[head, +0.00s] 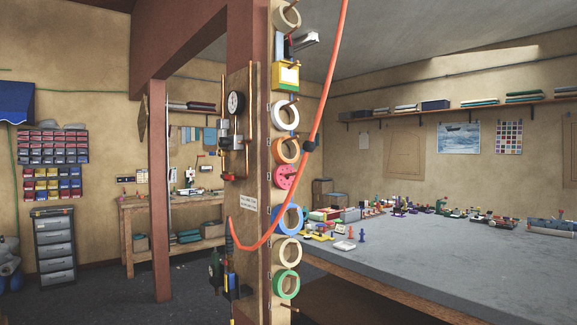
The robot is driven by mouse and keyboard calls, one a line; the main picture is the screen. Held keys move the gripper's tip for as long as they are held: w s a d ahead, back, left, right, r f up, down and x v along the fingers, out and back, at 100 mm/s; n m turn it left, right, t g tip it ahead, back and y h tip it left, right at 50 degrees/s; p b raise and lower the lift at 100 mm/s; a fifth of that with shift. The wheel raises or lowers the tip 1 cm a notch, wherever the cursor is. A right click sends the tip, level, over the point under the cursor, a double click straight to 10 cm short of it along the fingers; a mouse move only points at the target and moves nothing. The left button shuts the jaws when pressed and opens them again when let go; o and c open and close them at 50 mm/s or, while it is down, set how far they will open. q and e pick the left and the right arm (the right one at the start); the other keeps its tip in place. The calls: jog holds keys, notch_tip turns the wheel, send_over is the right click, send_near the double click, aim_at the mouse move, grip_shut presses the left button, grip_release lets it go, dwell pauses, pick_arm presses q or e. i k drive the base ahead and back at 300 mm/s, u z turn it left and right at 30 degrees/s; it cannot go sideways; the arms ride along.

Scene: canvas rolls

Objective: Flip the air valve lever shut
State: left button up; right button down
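A wooden board (241,85) on the reddish-brown post carries the air fittings. A grey and dark fitting (233,143) is below the gauge, and a small red part (228,177) shows lower at the board's left edge. I cannot tell for sure which part is the valve lever or how it is turned. Neither of my grippers is in view.
An orange hose (320,105) hangs across the post in front of several tape rolls (286,177). A large grey table (470,250) with many small items fills the right. A workbench (170,200) and drawer unit (55,245) stand at the back left. Dark floor is open between.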

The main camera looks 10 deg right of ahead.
aim_at(228, 177)
jog(key=z, duration=0.15)
jog(key=i, duration=0.9)
jog(key=u, duration=0.65)
jog(key=i, duration=0.4)
jog(key=u, duration=0.35)
